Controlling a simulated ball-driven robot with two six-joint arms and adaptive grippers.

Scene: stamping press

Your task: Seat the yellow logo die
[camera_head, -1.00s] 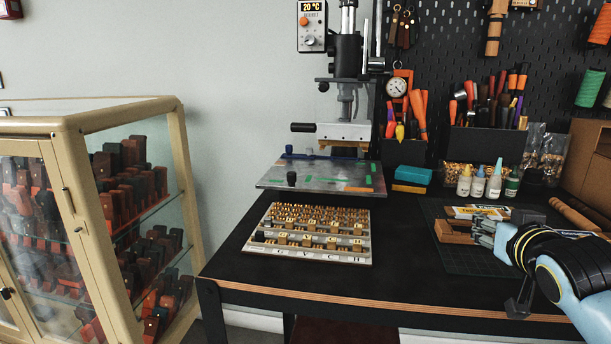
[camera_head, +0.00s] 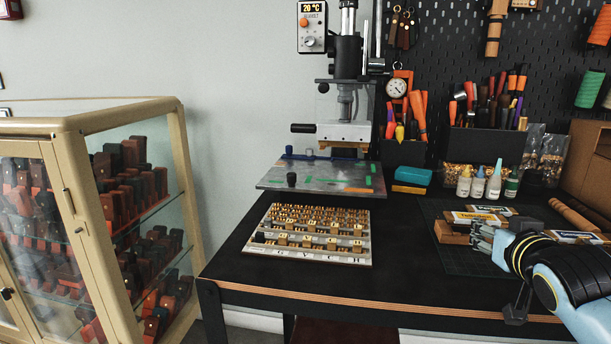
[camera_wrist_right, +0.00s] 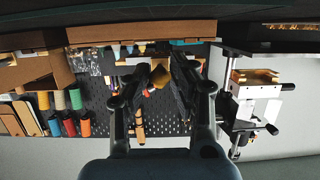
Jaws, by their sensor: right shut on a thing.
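My right gripper (camera_head: 482,238) is at the right of the bench, over the dark cutting mat, next to a brown wooden block (camera_head: 453,238). Its fingers partly hide what they hold in the head view. In the right wrist view the fingers (camera_wrist_right: 161,78) are closed around a yellow-gold block, the yellow logo die (camera_wrist_right: 160,77). The stamping press (camera_head: 345,130) stands at the back middle, with a white block and brass-coloured parts under its column. It also shows at the right of the wrist view (camera_wrist_right: 256,92). My left gripper is out of view.
A type tray (camera_head: 308,257) with brass letters lies at the front middle. The press base plate (camera_head: 325,176) is behind it. Small glue bottles (camera_head: 478,184) and tool holders line the back right. A glass cabinet (camera_head: 130,200) stands left. Bare bench lies between tray and mat.

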